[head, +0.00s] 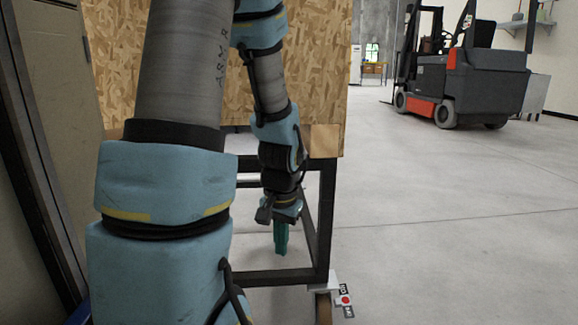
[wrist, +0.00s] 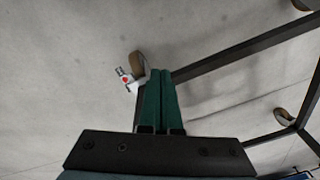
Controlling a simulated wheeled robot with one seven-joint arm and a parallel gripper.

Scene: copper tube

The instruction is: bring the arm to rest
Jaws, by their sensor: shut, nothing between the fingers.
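My gripper (head: 281,252) hangs at the end of my arm in the head view, pointing down beside the dark metal frame of a stand. In the wrist view its two green fingers (wrist: 163,80) lie side by side, closed together with nothing between them. Below and beyond them is the grey concrete floor. My blue and grey arm links fill the left and middle of the head view and hide part of the stand.
The stand's dark frame (head: 326,215) carries a large chipboard panel (head: 315,60). It also shows in the wrist view (wrist: 230,58), with caster wheels (wrist: 138,63). A forklift (head: 460,75) is at the back right. The concrete floor (head: 450,200) on the right is clear.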

